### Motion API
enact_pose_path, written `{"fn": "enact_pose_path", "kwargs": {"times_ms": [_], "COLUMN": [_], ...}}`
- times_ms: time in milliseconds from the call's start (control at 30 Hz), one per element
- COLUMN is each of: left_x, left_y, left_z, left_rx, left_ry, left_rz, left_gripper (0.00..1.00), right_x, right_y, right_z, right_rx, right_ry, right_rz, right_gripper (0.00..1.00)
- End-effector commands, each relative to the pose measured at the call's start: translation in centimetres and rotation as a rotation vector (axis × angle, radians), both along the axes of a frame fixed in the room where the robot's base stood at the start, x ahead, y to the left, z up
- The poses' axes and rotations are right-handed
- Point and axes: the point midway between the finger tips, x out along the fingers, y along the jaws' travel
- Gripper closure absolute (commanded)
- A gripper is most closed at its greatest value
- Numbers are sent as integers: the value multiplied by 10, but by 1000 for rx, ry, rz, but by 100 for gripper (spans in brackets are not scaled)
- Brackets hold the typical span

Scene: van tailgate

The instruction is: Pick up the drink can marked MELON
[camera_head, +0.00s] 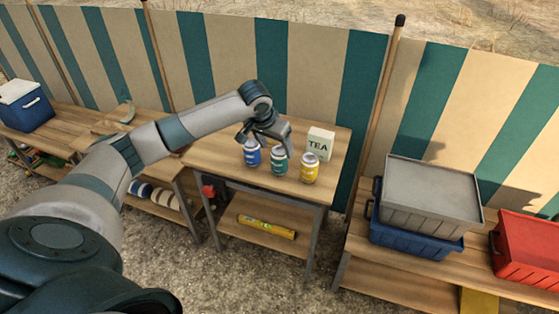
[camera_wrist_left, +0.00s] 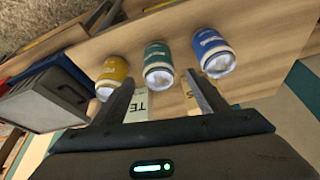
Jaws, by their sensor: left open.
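Three drink cans stand upright in a row on the wooden table: a blue can (camera_head: 251,154), a teal can (camera_head: 279,161) and a yellow can (camera_head: 310,168). Their lettering is too small to read, so I cannot tell which is marked MELON. My left gripper (camera_head: 268,143) is open and empty above and behind the cans. In the left wrist view its fingers (camera_wrist_left: 159,76) point toward the teal can (camera_wrist_left: 158,62), which lies between the fingertip lines. The yellow can (camera_wrist_left: 113,75) and the blue can (camera_wrist_left: 212,52) are on either side. My right gripper is not in view.
A white TEA box (camera_head: 319,143) stands behind the cans, close to the gripper. The table (camera_head: 220,160) has bare wood to the left. A yellow tube (camera_head: 267,226) lies on the lower shelf. Grey and blue crates (camera_head: 425,200) stand on the bench at right.

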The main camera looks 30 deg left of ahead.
Motion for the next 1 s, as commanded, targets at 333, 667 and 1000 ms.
{"fn": "enact_pose_path", "kwargs": {"times_ms": [333, 667, 1000], "left_x": [17, 18, 24], "left_y": [1, 1, 0], "left_z": [-40, -42, -65], "left_rx": [-1, 0, 0], "left_ry": [-1, -1, 1], "left_rz": [1, 1, 2], "left_gripper": [33, 33, 33], "right_x": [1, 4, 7], "right_y": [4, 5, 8], "right_z": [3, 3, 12], "right_rx": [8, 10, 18], "right_ry": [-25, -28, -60], "right_rz": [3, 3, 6], "right_gripper": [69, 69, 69]}}
